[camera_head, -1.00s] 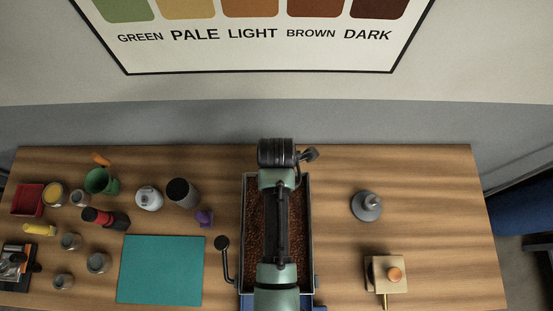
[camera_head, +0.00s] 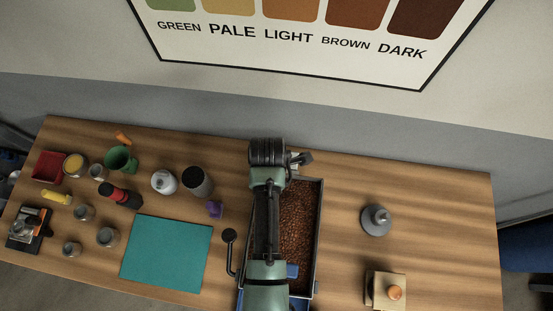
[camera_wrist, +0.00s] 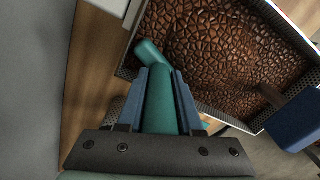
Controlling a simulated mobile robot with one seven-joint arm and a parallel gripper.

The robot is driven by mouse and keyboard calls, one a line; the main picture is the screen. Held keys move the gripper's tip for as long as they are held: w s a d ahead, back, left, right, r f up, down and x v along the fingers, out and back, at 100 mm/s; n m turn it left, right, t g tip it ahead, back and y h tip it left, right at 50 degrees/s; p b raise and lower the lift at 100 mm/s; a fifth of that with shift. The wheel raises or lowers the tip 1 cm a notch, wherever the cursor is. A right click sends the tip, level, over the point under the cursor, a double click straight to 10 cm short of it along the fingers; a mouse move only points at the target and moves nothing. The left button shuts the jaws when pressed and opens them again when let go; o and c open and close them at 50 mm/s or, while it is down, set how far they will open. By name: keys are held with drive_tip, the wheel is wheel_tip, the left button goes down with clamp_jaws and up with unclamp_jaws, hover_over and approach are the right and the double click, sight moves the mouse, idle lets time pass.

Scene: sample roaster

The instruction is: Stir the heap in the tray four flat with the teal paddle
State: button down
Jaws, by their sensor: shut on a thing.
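My gripper (camera_wrist: 164,82) is shut on the teal paddle (camera_wrist: 151,55) in the wrist view. The paddle's handle runs between the two fingers, and its bent end points ahead at the edge of the bean tray. Brown beans (camera_wrist: 225,45) fill the tray, with an uneven, lumpy-looking surface. The tray's metal rim (camera_wrist: 290,28) shows at upper right. In the head view the tray (camera_head: 319,225) lies under and right of my arm, which hides its left part. I cannot tell whether the paddle touches the beans.
A blue block (camera_wrist: 300,122) with a dark piece sits at the tray's edge. A black-knobbed lever (camera_head: 229,236) stands left of the tray. A teal mat (camera_head: 166,253), jars and cups lie left. A grey weight-like object (camera_head: 375,220) and wooden box (camera_head: 385,290) stand right, with bare table between.

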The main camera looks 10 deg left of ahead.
drive_tip(key=shift+d+p, duration=0.85)
drive_tip(key=shift+d, duration=4.1)
drive_tip(key=a+p, duration=0.1)
drive_tip(key=a, duration=0.9)
drive_tip(key=d+p, duration=0.1)
drive_tip(key=d, duration=0.9)
drive_tip(key=shift+p, duration=0.3)
drive_tip(key=shift+a, duration=0.1)
